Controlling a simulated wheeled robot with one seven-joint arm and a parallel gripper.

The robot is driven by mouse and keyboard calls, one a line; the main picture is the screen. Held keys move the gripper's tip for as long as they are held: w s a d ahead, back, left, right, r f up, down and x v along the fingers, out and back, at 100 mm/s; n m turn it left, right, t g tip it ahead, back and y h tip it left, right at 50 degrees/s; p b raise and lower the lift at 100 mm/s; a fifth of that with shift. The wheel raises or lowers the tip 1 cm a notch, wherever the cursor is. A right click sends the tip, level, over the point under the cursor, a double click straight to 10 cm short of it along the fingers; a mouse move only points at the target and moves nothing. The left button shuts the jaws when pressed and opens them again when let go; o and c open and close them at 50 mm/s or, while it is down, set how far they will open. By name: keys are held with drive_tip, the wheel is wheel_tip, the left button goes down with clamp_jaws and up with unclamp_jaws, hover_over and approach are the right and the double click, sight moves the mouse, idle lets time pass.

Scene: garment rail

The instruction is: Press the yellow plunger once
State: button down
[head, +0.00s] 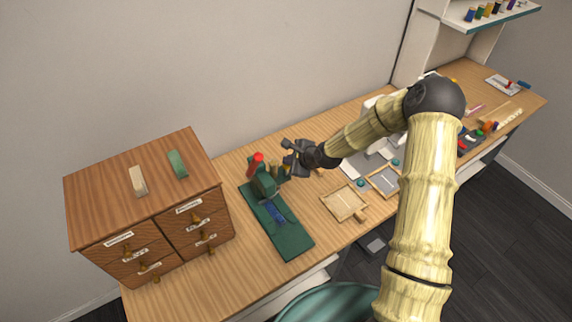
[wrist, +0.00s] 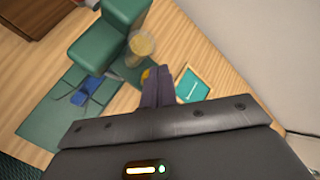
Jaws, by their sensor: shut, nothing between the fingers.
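A small yellow piece, apparently the yellow plunger (wrist: 146,74), shows in the wrist view right beside my fingertips, which partly hide it. I cannot tell whether they touch. A tan, cup-like round part (wrist: 142,45) stands just beyond it, against the green stand (wrist: 100,42). In the head view the green stand (head: 265,184) rises from a long green base (head: 290,240), and the yellow plunger is not clear there. My gripper (head: 290,158) is just right of the stand, above the table. Its fingers (wrist: 158,84) are together and empty in the wrist view.
A red knob (head: 257,158) tops the stand, and a blue piece (head: 275,213) lies on its base. A wooden drawer cabinet (head: 150,205) stands to the left. Framed trays (head: 343,203) lie to the right. The wall is close behind; the table's front left is bare.

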drive_tip(key=shift+f+b, duration=0.35)
drive_tip(key=shift+f, duration=0.25)
idle(0.6)
drive_tip(key=shift+r, duration=0.1)
drive_tip(key=shift+s+r+p, duration=0.1)
drive_tip(key=shift+r+p, duration=0.85)
drive_tip(key=shift+r, duration=0.2)
drive_tip(key=shift+r+p, duration=1.9)
drive_tip(key=shift+r, duration=0.7)
